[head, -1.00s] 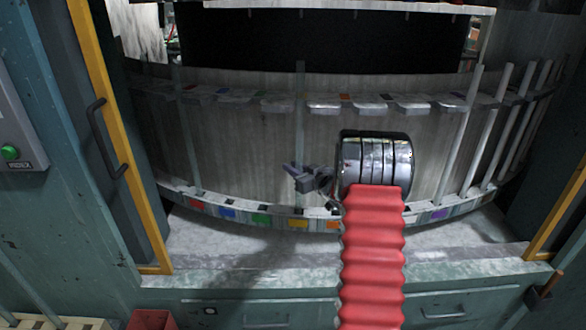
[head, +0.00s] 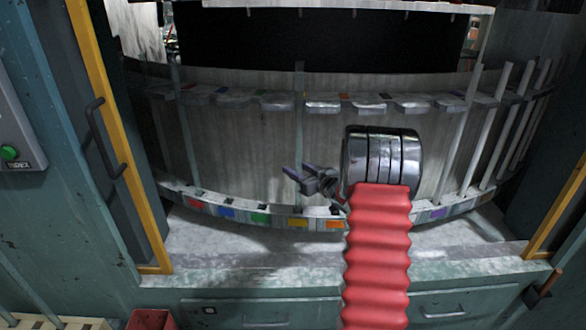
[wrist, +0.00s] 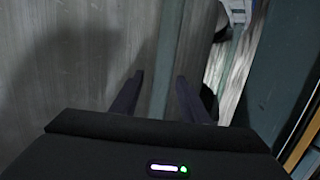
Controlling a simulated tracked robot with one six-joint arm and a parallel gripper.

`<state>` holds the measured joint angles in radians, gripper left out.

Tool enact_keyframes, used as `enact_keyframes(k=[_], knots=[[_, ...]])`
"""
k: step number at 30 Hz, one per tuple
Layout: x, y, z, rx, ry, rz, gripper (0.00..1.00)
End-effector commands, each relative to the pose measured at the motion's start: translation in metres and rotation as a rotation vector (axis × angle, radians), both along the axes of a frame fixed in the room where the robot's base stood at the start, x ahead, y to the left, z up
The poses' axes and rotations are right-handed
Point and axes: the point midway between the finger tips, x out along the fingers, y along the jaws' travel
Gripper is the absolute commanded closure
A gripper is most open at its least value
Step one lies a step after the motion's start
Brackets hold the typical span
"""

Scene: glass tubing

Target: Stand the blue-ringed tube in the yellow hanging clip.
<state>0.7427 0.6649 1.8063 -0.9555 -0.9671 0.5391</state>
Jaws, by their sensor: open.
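A thin grey-green tube (head: 299,110) stands upright at the curved rack, its foot at the lower rail by the yellow label (head: 298,222). I cannot make out a blue ring on it. The upper clip behind the tube is too small and dark to tell its colour or whether it holds the tube. My gripper (head: 297,171) is open at the tube's lower half. In the wrist view the fingers of my gripper (wrist: 159,80) are spread, with the pale upright tube (wrist: 172,55) beyond and between them, seemingly clear of both.
The lower rail also has red (head: 195,205), blue (head: 227,213), green (head: 260,219), orange (head: 334,224) and purple (head: 438,213) labels. Other tubes stand at left (head: 183,130) and right (head: 458,135). A yellow-edged door frame (head: 110,130) bounds the left side.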

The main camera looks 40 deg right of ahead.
Motion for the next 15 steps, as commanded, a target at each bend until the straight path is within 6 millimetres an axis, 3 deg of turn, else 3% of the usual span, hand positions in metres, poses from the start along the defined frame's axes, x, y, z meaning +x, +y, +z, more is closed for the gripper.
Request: enact_keyframes(k=[15], knots=[[-0.089,-0.001,0.013,0.0,0.0,-0.002,0.59]])
